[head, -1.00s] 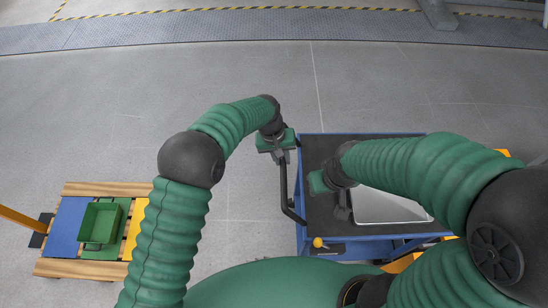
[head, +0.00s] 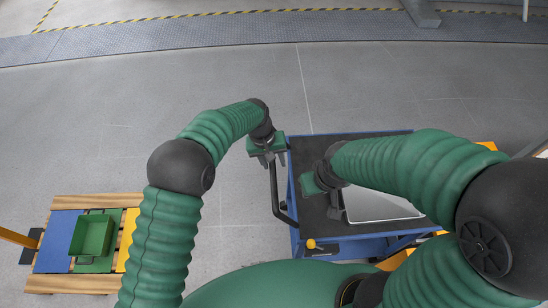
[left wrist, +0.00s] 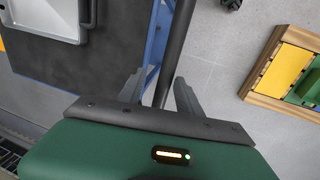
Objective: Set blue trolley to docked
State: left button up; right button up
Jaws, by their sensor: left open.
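The blue trolley (head: 292,225) stands right of centre in the head view, with a dark top and a black bar handle (head: 279,200) on its left side. My left gripper (head: 267,163) is at the upper end of this handle. In the left wrist view my left gripper (left wrist: 160,92) is open, its two fingers apart with the dark handle bar (left wrist: 176,50) running between them. My right gripper (head: 334,208) is over the trolley top at the left edge of a grey metal tray (head: 385,207). Its fingertips are too dark and small to judge.
A wooden pallet (head: 95,202) with blue, green and yellow panels and a green bin (head: 92,236) lies at left. A yellow-knobbed lever (head: 312,244) is at the trolley's near side. Grey floor between pallet and trolley is clear.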

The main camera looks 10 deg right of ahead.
pick_arm(q)
notch_tip(320, 180, up, 16)
jog(key=a+b, duration=0.1)
jog(key=a, duration=0.1)
jog(key=shift+w+a+r, duration=0.2)
jog(key=shift+w+a, duration=0.15)
jog(key=shift+a, duration=0.05)
